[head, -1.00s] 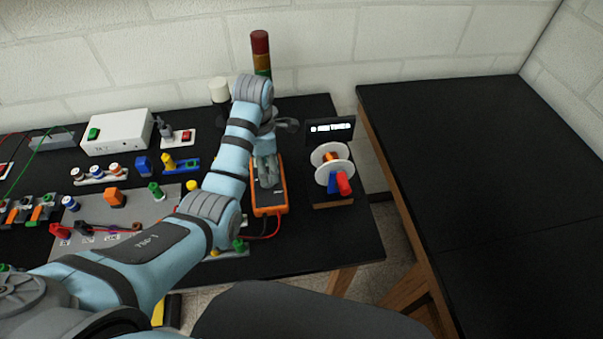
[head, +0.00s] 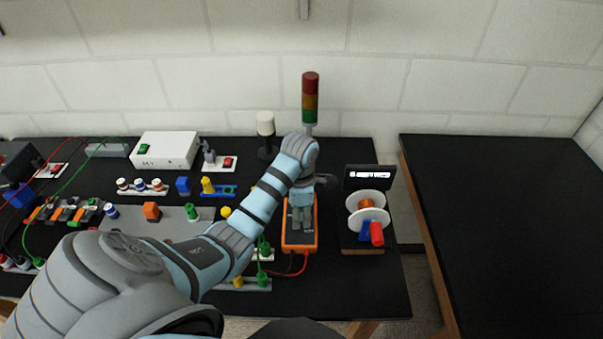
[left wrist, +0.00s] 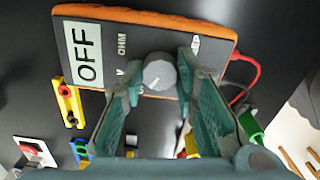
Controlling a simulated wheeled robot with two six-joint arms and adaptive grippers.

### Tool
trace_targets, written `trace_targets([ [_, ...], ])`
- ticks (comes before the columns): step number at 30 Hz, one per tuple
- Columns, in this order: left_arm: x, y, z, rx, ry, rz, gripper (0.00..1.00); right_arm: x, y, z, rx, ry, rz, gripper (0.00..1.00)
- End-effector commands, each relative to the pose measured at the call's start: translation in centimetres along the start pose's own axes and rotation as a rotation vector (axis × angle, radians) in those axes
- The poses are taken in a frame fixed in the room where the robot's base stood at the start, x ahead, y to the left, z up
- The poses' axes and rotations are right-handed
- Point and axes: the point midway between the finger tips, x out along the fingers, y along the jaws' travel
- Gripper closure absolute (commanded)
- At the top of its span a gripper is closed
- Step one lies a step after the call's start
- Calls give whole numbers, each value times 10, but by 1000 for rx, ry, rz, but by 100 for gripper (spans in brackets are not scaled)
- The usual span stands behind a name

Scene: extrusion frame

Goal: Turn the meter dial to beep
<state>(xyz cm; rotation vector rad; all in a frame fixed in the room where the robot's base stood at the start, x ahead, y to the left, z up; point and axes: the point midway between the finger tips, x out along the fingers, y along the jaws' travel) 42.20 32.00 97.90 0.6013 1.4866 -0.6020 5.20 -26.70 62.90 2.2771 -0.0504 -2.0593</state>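The meter, an orange case with a dark face, lies on the black bench in the head view (head: 299,241) and fills the top of the left wrist view (left wrist: 125,18). Its display (left wrist: 88,62) reads OFF. The round grey dial (left wrist: 158,73) has a pale mark near its lower edge; V and OHM labels sit beside it, and another label is partly hidden. My left gripper (head: 301,224) points down over the meter and hides the dial in the head view. Its fingers stand open on either side of the dial, with small gaps showing. My right gripper is out of view.
A spool stand (head: 368,212) with a small screen behind it stands right of the meter. A signal tower (head: 310,97) is behind. Red leads (head: 300,266) leave the meter's front end. Coloured terminals and a white box (head: 165,150) are to the left. The right-hand table (head: 500,220) is bare.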

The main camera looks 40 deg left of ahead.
Motion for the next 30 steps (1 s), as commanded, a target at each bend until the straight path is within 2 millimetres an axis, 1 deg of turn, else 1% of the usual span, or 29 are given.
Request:
trace_targets([
  [1,0,0,0,0,0,0,91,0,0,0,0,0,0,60],
  [3,0,0,0,1,0,0,100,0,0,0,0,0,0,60],
  [13,0,0,1,41,-1,1,100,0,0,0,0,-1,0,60],
  [23,0,0,1,217,-1,1,100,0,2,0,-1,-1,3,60],
  [30,0,0,1,225,-1,1,100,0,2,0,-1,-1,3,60],
])
